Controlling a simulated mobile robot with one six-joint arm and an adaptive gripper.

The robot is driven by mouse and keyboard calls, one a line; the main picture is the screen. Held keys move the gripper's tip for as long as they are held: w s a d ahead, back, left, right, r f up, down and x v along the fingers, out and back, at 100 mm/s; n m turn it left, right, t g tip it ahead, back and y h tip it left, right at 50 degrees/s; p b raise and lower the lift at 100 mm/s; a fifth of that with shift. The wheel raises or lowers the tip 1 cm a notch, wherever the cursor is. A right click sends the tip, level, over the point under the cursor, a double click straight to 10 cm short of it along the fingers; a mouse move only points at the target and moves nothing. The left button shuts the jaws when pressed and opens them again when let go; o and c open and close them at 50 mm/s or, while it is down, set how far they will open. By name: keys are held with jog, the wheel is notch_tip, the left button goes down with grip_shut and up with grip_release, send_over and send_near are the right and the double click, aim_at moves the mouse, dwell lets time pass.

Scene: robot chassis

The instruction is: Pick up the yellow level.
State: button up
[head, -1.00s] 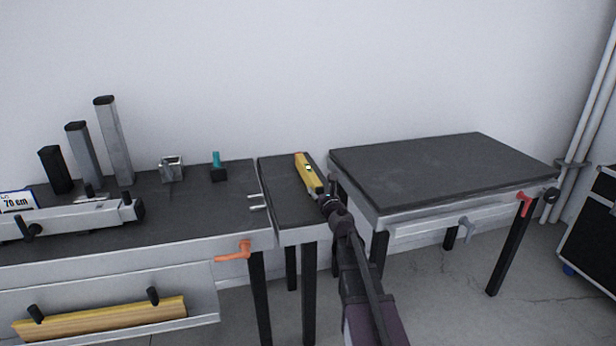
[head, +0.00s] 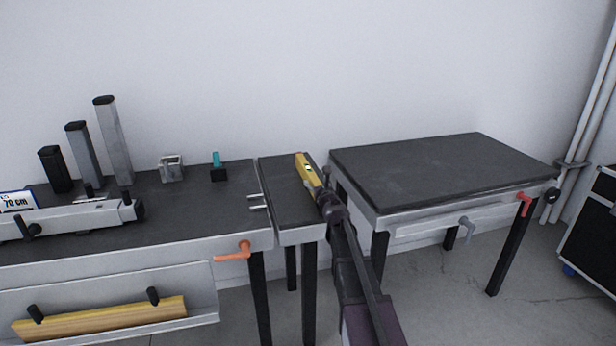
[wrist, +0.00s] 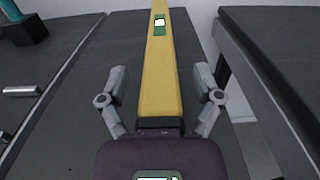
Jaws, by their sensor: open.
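The yellow level (head: 306,171) lies on the narrow dark middle table (head: 283,192), pointing from the wall toward me. Its near end is hidden behind my arm in the head view. In the wrist view the level (wrist: 158,82) runs up the middle of the picture, with a green vial window near the top. My gripper (wrist: 160,78) is open, with one finger on each side of the level and a gap on both sides. The level's dark near end shows just in front of the gripper's body.
A higher dark-topped table (head: 440,170) stands close on the right, with a gap between. On the left, a bench (head: 200,205) holds upright grey posts (head: 113,140), a metal block (head: 171,168) and a teal-topped piece (head: 217,165). Metal pins (head: 258,201) stick out near the middle table.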

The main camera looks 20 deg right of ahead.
jog(key=shift+c, duration=0.2)
grip_shut()
jog(key=shift+r, duration=0.1)
notch_tip(320, 180, up, 3)
jog(key=p, duration=0.3)
jog(key=shift+r, duration=0.15)
jog(key=s+a+r+p, duration=0.1)
jog(key=s+a+p, duration=0.1)
jog(key=s, duration=1.3)
jog(key=shift+s+r, duration=0.25)
jog(key=shift+s, duration=0.15)
